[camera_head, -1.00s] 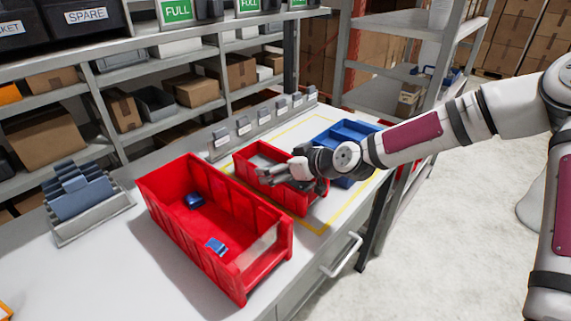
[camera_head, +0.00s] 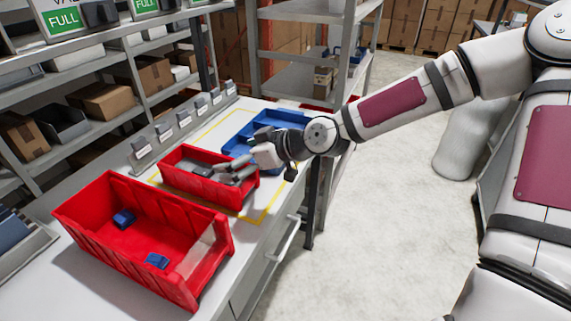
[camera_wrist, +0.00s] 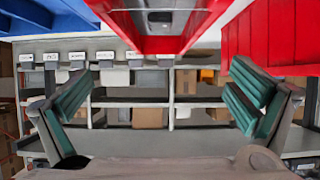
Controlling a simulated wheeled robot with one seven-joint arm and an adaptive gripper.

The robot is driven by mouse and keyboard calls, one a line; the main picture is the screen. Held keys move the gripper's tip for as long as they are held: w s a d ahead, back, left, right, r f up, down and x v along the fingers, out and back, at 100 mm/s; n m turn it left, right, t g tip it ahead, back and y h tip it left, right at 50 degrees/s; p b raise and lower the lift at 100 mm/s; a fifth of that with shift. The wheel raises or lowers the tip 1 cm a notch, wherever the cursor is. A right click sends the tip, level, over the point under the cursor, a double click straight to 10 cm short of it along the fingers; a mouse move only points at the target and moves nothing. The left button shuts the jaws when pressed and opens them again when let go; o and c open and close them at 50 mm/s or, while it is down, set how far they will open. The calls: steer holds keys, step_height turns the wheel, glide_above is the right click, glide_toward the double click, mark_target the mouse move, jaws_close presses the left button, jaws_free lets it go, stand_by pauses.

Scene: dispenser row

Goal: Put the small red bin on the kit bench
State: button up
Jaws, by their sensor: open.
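The small red bin (camera_head: 208,180) stands on the white bench (camera_head: 75,275), within the yellow outline, between the large red bin and the blue tray. Something grey lies inside it. My gripper (camera_head: 232,172) is at the bin's front right end, over or close to its rim; the head view does not show whether they touch. In the wrist view, the two fingers of my gripper (camera_wrist: 158,105) are wide apart with nothing between them. The small red bin (camera_wrist: 155,42) shows above and beyond them there.
The large red bin (camera_head: 140,240) holds two small blue parts and stands close on the left. A blue divided tray (camera_head: 262,132) is behind on the right. A row of grey labelled holders (camera_head: 182,125) lines the bench's back. A grey shelf rack (camera_head: 310,75) stands beyond.

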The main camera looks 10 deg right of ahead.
steer(key=shift+s+f, duration=0.15)
steer(key=shift+f, duration=0.05)
steer(key=s+d+f+g+h, duration=0.2)
steer(key=s+f, duration=0.1)
steer(key=s+d+f+h, duration=0.1)
steer(key=s+f, duration=0.1)
steer(key=shift+s+g+h, duration=0.1)
steer(key=shift+g+h, duration=0.3)
steer(key=s+d+r+m+g+h, duration=0.1)
steer(key=s+d+r+m+h, duration=0.5)
steer(key=s+d+r, duration=0.6)
steer(key=s+d+r+m, duration=0.1)
steer(key=s+r+m, duration=0.3)
steer(key=s, duration=1)
step_height(320, 180, up, 2)
steer(key=shift+d+r+t, duration=0.15)
steer(key=shift+d+t, duration=0.1)
steer(key=shift+t, duration=0.05)
